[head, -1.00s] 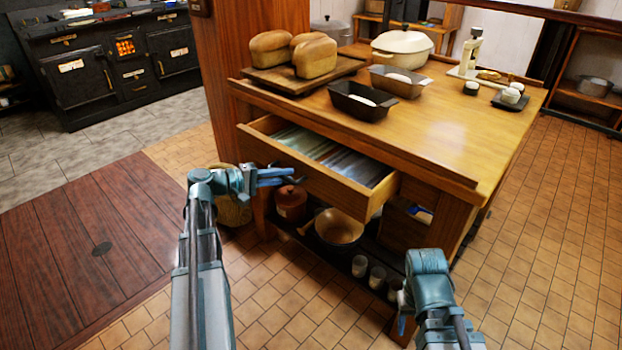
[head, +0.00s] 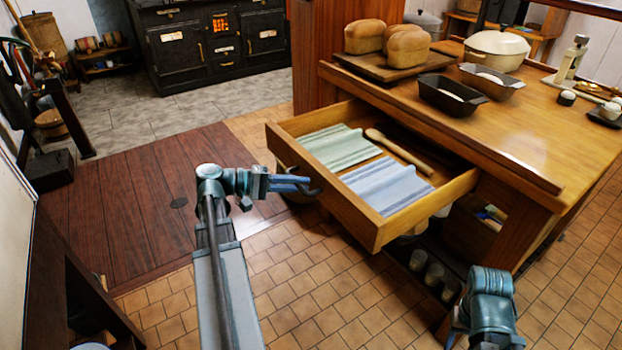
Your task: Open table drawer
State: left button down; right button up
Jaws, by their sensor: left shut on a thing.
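The wooden table drawer (head: 321,207) stands well out from the table (head: 560,140), toward me. Inside lie a green folded cloth (head: 340,148), a blue-grey folded cloth (head: 386,186) and a wooden spoon (head: 400,152). My left gripper (head: 303,185) reaches in from the left with blue fingers. It is shut on the dark drawer handle (head: 314,190) at the drawer's front; the fingers partly hide it. My right arm's end (head: 488,308) shows at the bottom right, below the drawer; its fingertips cannot be made out.
Bread loaves on a board (head: 375,70), dark loaf pans (head: 450,100) and a white pot (head: 497,48) stand on the table. Several cups (head: 434,274) stand on the lower shelf. Tiled floor (head: 300,290) is clear before the drawer. A black stove (head: 215,40) stands behind.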

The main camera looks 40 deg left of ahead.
pick_arm(q)
jog(key=shift+s+a, duration=0.2)
jog(key=shift+s, duration=0.3)
jog(key=c, duration=0.8)
grip_release()
jog(key=shift+c, duration=0.2)
jog(key=p+v, duration=0.2)
jog(key=v, duration=1.1)
jog(key=shift+s+a+p, duration=0.25)
jog(key=shift+s+p, duration=0.05)
jog(key=shift+p, duration=0.05)
jog(key=shift+r, duration=0.15)
